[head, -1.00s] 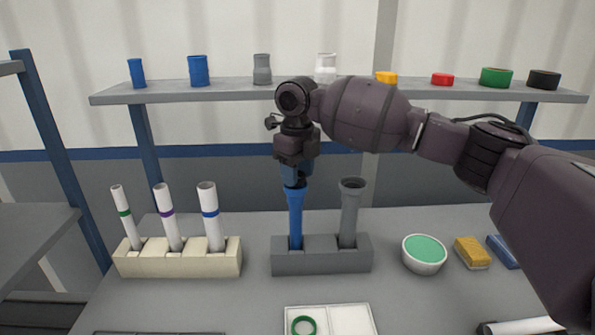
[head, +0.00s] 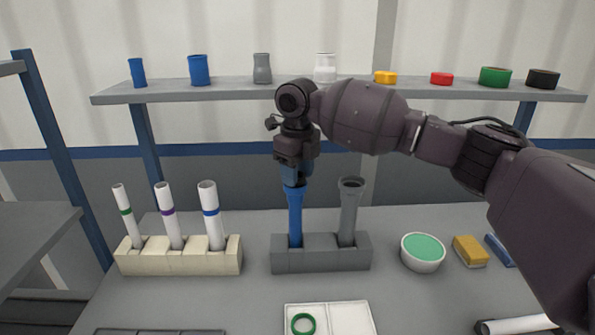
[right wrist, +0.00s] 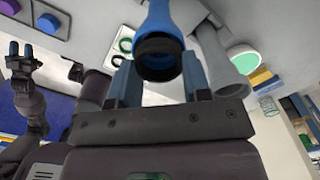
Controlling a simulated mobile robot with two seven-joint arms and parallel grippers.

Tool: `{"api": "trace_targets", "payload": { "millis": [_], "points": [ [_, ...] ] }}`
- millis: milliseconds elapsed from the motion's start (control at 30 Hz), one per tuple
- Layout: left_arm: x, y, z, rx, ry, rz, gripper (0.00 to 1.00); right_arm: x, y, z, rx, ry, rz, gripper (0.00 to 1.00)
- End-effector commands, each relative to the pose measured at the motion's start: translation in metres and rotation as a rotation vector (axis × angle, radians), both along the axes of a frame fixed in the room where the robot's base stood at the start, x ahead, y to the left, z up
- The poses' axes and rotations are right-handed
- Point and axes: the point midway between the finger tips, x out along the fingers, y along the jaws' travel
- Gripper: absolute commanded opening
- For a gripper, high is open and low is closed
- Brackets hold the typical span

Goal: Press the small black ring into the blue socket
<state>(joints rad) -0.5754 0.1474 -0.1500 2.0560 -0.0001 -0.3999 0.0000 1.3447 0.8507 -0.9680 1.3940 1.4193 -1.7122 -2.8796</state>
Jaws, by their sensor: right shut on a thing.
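The blue socket (head: 295,218) is the flared top of a blue pipe standing upright in the left part of a grey rack (head: 322,262). My right gripper (head: 294,180) points down right at its mouth. In the right wrist view the small black ring (right wrist: 160,46) sits at the mouth of the blue socket (right wrist: 162,18), between the fingers of my right gripper (right wrist: 162,80), which is shut on it. I cannot tell how deep the ring sits. My left gripper (right wrist: 21,50) shows small at the left of the right wrist view, fingers apart, and looks empty.
A grey pipe (head: 350,212) stands close to the right in the same rack. A cream rack (head: 180,262) with white pipes is at left. A white tray (head: 350,318) with a green ring (head: 303,324) lies in front. A bowl (head: 423,262) and sponge (head: 470,251) are at right.

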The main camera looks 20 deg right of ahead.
Motion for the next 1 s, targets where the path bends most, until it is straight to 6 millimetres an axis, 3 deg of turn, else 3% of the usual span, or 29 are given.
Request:
{"api": "trace_targets", "payload": {
  "millis": [167,200,367,567,733,1000],
  "points": [
    [-0.0002,0.0001,-0.0007,0.000,0.001,0.000,0.43,0.0000,0.0002,-0.0003,0.000,0.000,0.001,0.22],
    [-0.0001,0.0001,-0.0007,0.000,0.001,0.000,0.43,-0.0001,0.0003,-0.0003,0.001,0.000,0.001,0.47],
    [0.0010,-0.0002,-0.0003,0.000,-0.001,0.000,0.43,0.0000,0.0004,-0.0001,0.001,0.000,0.001,0.71],
    [0.0032,-0.0006,0.0008,0.000,-0.005,-0.002,0.43,0.0000,0.0004,-0.0001,0.001,0.000,0.001,0.74],
    [0.0051,-0.0009,0.0015,-0.001,-0.009,-0.003,0.43,0.0000,0.0004,-0.0001,0.001,0.000,0.001,0.95],
    [0.0053,-0.0010,0.0020,-0.001,-0.010,-0.003,0.43,0.0000,0.0004,0.0003,0.001,0.000,0.001,0.95]
  ]
}}
